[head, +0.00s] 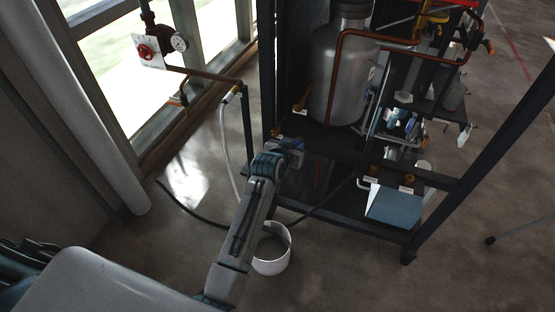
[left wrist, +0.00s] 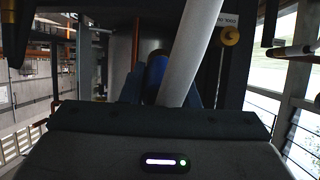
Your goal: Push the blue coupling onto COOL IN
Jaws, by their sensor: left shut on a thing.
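My left gripper (head: 290,147) reaches to the lower shelf level of the dark rack. In the left wrist view its fingers (left wrist: 160,90) are shut on the blue coupling (left wrist: 157,71). A pale hose (left wrist: 193,45) runs up past the coupling and hides part of it. To the right of the hose, a brass fitting (left wrist: 230,36) sits on a dark post under a small white label that seems to read COOL IN. The coupling is apart from this fitting in the picture. In the head view the gripper hides most of the coupling. My right gripper is not in view.
A metal tank (head: 338,75) stands in the rack, with copper pipes above. A white bucket (head: 271,262) stands on the floor below my arm. A pale hose (head: 224,135) hangs from a wall pipe with a gauge (head: 180,43). A blue-grey box (head: 393,206) lies on the lower shelf.

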